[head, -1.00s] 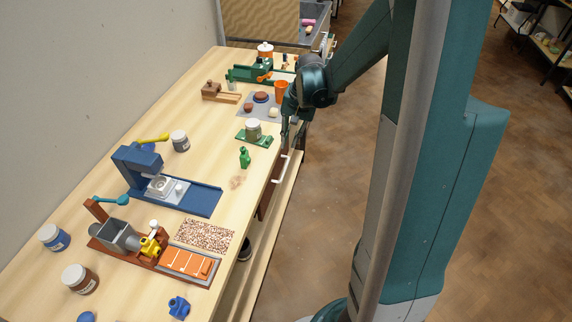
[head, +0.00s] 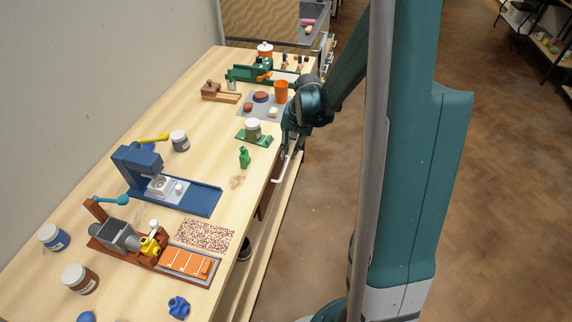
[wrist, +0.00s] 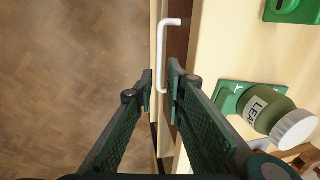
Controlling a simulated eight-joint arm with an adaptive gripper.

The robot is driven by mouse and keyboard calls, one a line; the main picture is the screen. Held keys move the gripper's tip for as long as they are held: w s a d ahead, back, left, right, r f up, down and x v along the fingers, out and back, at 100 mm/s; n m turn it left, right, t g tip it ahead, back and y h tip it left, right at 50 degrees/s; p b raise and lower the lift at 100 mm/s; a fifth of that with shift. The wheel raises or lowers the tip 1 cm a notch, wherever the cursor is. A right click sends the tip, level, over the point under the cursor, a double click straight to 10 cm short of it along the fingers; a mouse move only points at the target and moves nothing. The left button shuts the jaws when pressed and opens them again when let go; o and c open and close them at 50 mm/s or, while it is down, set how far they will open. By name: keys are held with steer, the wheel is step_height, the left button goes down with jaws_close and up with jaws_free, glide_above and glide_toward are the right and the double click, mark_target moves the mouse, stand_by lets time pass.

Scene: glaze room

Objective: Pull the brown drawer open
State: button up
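The brown drawer is set under the front edge of the workbench. In the wrist view its dark brown front (wrist: 181,32) shows as a narrow strip beside the tabletop edge. Its white bar handle (wrist: 164,50) runs up and down that picture; in the head view the handle (head: 279,180) sticks out from the bench front. My gripper (wrist: 160,76) is open, with one finger on each side of the handle's near end and gaps visible between. In the head view my gripper (head: 291,143) is at the bench edge, partly covering the handle. No drawer opening shows.
An orange cup (head: 281,92) stands farther back. A low shelf (head: 262,240) runs below the bench. The floor (head: 330,180) in front is clear.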

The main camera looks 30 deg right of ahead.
mark_target(285, 167)
steer(key=shift+w+a+f+b, duration=0.15)
steer(key=shift+a+f+b, duration=0.1)
steer(key=shift+f, duration=1)
steer(key=shift+w+a+f+b, duration=0.1)
steer(key=shift+w+f+b, duration=0.15)
steer(key=shift+f, duration=1.05)
steer(key=shift+w+a+f+b, duration=0.1)
steer(key=shift+a+f+b, duration=0.15)
steer(key=shift+f, duration=1)
jaws_close()
steer(key=shift+d, duration=0.1)
steer(key=s+d+b, duration=0.3)
steer(key=s+d, duration=1.9)
steer(key=shift+s+d, duration=0.25)
steer(key=shift+s, duration=0.05)
jaws_free()
